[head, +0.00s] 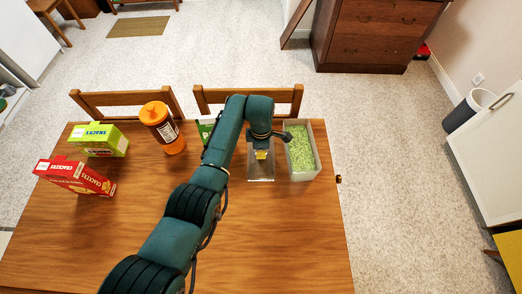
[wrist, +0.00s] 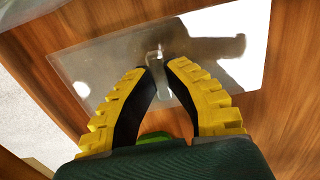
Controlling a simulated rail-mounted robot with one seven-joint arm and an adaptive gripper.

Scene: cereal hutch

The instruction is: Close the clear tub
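The clear tub (head: 317,173) stands open at the right end of the table, filled with green pieces. Its flat clear lid (head: 261,178) lies just left of it; the lid also fills much of the wrist view (wrist: 95,60). My gripper (head: 261,155) is over the lid, left of the tub. In the wrist view its yellow-backed fingers (wrist: 159,68) meet the two sides of the lid's small clear handle (wrist: 157,85), with no clear gap. The lid looks flat at table level; any small lift cannot be told.
A green snack box (head: 100,140), a red cracker box (head: 76,177) and an orange-lidded container (head: 163,127) stand on the left of the table (head: 285,240). A green item (head: 205,130) is partly hidden behind my arm. The table's front right is clear. Two chairs (head: 248,95) line the far edge.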

